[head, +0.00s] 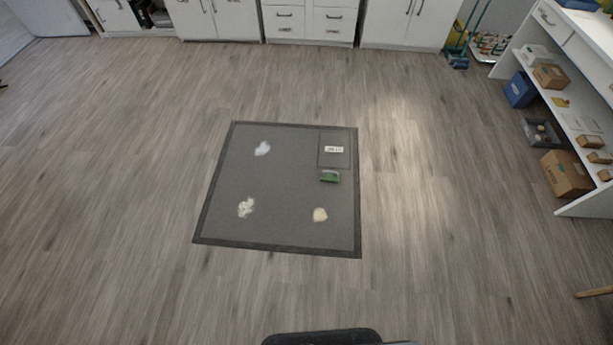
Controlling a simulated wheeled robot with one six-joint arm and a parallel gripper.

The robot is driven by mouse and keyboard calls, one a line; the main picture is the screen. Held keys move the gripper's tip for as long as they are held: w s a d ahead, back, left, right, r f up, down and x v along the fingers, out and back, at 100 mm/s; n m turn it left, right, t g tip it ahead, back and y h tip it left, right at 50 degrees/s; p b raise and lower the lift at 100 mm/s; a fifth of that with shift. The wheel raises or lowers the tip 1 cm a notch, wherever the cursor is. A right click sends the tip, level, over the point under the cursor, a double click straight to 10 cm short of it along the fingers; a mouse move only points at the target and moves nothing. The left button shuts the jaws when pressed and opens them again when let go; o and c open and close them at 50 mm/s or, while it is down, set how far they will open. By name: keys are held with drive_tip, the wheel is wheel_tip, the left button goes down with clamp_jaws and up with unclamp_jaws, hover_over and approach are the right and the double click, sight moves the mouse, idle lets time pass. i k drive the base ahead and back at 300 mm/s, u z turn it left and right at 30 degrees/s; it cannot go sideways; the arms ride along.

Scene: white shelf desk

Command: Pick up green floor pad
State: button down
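The green floor pad (330,176) is a small green block with a pale top edge. It lies on the dark grey floor mat (228,190), right of the mat's middle, just below an outlined square with a white label (334,149). Nothing covers the pad. My gripper is not in the head view, so I cannot see its state. A dark rounded shape at the bottom edge cannot be made out clearly.
The mat also bears a whitish patch (263,149), a pale clump (246,207) and a tan patch (320,214). The wooden floor around it is clear. White cabinets (234,20) line the back. A white shelf desk (572,125) with boxes stands at right.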

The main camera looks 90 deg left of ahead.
sight(324, 175)
drive_tip(key=u, duration=2.75)
